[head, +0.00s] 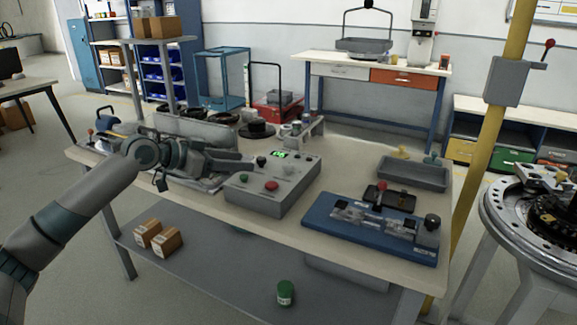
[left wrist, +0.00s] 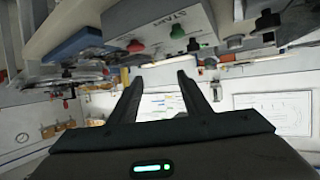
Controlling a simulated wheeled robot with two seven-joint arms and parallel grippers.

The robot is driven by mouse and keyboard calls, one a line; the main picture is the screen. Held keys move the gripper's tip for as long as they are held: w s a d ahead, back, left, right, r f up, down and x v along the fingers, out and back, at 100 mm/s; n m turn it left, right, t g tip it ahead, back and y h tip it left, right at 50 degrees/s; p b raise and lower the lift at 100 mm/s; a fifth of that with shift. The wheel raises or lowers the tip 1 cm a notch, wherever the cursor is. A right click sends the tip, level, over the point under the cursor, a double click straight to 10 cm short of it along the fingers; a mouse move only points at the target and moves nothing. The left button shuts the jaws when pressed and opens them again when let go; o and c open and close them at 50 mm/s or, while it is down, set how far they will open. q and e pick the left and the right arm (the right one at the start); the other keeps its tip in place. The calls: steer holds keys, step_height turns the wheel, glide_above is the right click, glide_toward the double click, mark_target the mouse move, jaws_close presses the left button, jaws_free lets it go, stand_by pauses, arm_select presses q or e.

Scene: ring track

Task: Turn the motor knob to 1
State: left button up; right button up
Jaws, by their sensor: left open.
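A grey control box (head: 262,205) stands on the workbench. Its top has a green button (head: 244,177), a red button (head: 271,185), a black knob (head: 261,161) and a lit green display (head: 278,154). I cannot read which number the knob points to, nor a motor label. My left gripper (head: 243,163) is open, just left of the knob and apart from it. In the upside-down left wrist view, the open fingers (left wrist: 160,78) have nothing between them; the red button (left wrist: 135,46), green button (left wrist: 177,32) and black knob (left wrist: 193,44) show above. My right gripper is out of view.
A blue panel (head: 345,235) with another black knob (head: 432,221) lies right of the box. A grey tray (head: 415,176) sits behind it. Dark rings and other parts crowd the bench's back. A strip of bare benchtop (head: 215,218) lies in front.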

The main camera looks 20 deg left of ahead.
mark_target(285, 165)
arm_select(q)
steer(key=p+x, duration=0.1)
steer(key=x, duration=1.5)
steer(key=shift+w+d+f+p, duration=0.1)
steer(key=shift+w+d+p, duration=0.05)
steer(key=shift+w+p, duration=0.2)
steer(key=shift+w+d+f, duration=0.15)
steer(key=shift+w, duration=0.1)
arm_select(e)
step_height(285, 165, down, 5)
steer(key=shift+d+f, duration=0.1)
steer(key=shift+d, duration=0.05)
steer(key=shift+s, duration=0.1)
arm_select(q)
steer(key=shift+c, duration=0.9)
steer(key=c, duration=0.9)
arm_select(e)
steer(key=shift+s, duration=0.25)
